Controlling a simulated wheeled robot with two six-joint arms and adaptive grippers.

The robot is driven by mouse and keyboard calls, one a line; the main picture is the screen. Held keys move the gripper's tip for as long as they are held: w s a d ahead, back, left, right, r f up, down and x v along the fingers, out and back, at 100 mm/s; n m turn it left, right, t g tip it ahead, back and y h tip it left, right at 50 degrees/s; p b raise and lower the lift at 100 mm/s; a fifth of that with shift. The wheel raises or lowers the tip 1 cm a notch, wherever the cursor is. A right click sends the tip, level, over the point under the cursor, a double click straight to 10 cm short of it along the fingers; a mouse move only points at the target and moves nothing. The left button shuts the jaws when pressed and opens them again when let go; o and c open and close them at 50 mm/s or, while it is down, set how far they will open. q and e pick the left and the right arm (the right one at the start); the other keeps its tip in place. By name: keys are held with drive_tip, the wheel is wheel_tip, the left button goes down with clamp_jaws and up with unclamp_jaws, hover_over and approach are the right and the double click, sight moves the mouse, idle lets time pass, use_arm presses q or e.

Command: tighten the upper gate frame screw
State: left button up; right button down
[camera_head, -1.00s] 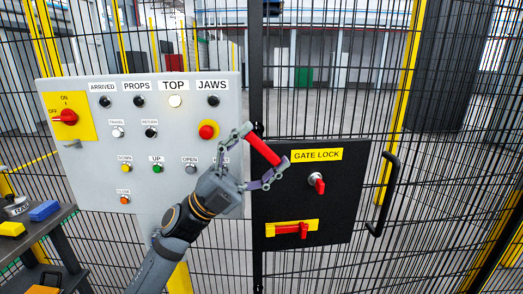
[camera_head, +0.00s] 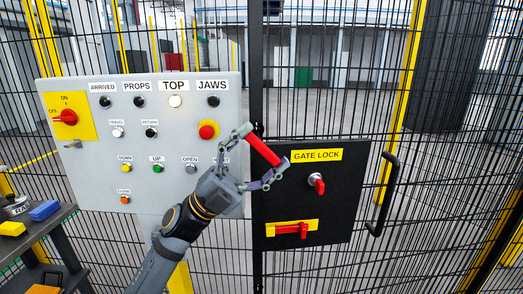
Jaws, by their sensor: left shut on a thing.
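My left gripper (camera_head: 252,158) is shut on a red bar-shaped tool handle (camera_head: 263,150). The handle is tilted, its upper end to the left and its lower end to the right, in front of the dark gate frame post (camera_head: 256,60). A small dark part (camera_head: 259,128) shows on the post just above the handle's upper end; I cannot tell if it is the upper gate frame screw or the tool's tip. Whether the tool touches the post is unclear. My right gripper is not in view.
A grey control panel (camera_head: 90,180) with labelled buttons stands left of the post. Right of it is the black gate lock plate (camera_head: 340,190) with a red key, a red handle and a black pull handle (camera_head: 384,195). A dark bench (camera_head: 60,235) with small items is at lower left.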

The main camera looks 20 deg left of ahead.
use_arm(q)
drive_tip(key=shift+w+a, duration=0.3)
drive_tip(key=shift+w, duration=0.35)
idle(0.4)
drive_tip(key=shift+r+p, duration=0.15)
drive_tip(key=shift+p, duration=0.5)
drive_tip(key=g+y+p, duration=0.1)
drive_tip(key=y+p, duration=0.1)
drive_tip(key=p, duration=0.1)
drive_tip(key=shift+g+y+p, duration=0.3)
drive_tip(key=shift+y+p, duration=0.2)
drive_tip(key=shift+p, duration=0.15)
